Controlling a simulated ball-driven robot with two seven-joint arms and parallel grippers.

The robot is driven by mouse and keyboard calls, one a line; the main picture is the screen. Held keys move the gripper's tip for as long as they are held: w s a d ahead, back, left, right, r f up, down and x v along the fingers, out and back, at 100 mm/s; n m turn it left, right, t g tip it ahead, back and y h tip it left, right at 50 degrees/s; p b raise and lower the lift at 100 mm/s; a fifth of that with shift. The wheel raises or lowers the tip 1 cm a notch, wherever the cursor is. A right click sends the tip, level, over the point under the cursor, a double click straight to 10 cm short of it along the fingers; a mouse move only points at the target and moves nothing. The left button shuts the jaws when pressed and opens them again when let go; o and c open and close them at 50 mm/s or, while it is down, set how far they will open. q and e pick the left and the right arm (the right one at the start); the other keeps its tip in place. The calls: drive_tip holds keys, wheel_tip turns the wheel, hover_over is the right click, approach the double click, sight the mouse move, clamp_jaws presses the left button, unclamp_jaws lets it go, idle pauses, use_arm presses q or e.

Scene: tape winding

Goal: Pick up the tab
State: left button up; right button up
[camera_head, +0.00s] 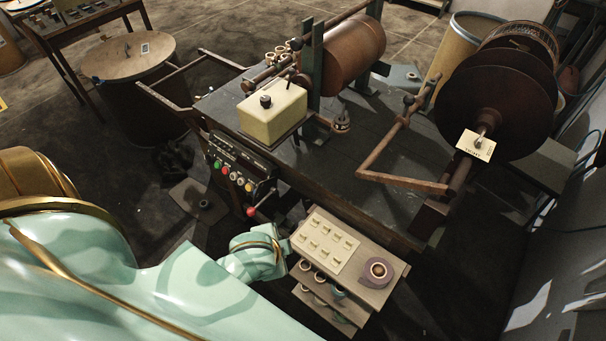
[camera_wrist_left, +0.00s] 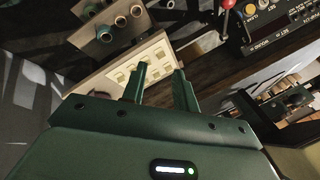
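Several small pale tabs (camera_head: 329,233) lie in rows on a cream board (camera_head: 318,264) on top of the small cart (camera_head: 378,296). The board and tabs (camera_wrist_left: 141,62) also show in the left wrist view, partly behind my fingers. My left gripper (camera_wrist_left: 162,82) has its two green fingers apart, with nothing seen between them. In the head view my left wrist is at the board's left edge, and its fingers are hidden or too small to make out. I cannot tell the height of the fingers over the board. My right gripper is not in view.
A purple-grey tape roll (camera_head: 378,271) sits on the cart's right end. More rolls lie on the shelf below. The dark machine bench (camera_head: 340,190) stands behind the cart.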

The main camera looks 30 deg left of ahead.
use_arm(q)
drive_tip(key=w+d+r+m+h, duration=0.2)
drive_tip(key=w+d+r+m, duration=0.1)
drive_tip(key=w+d+r, duration=0.15)
drive_tip(key=m+g+h, duration=0.1)
drive_tip(key=m+g, duration=0.5)
drive_tip(key=m, duration=0.1)
approach(302, 234)
drive_tip(key=f+b, duration=0.2)
drive_tip(key=b, duration=0.1)
drive_tip(key=f+b, duration=0.1)
drive_tip(key=shift+s+d+f+b, duration=0.25)
drive_tip(key=shift+s+b, duration=0.05)
drive_tip(key=shift+b, duration=0.05)
drive_tip(key=f+b, duration=0.2)
drive_tip(key=f, duration=0.1)
drive_tip(key=f+b, duration=0.1)
drive_tip(key=f, duration=0.1)
drive_tip(key=shift+w+d+f, duration=0.15)
drive_tip(key=shift+d+f, duration=0.05)
drive_tip(key=shift+d, duration=0.1)
drive_tip(key=shift+r, duration=0.1)
drive_tip(key=shift+c, duration=0.2)
clamp_jaws()
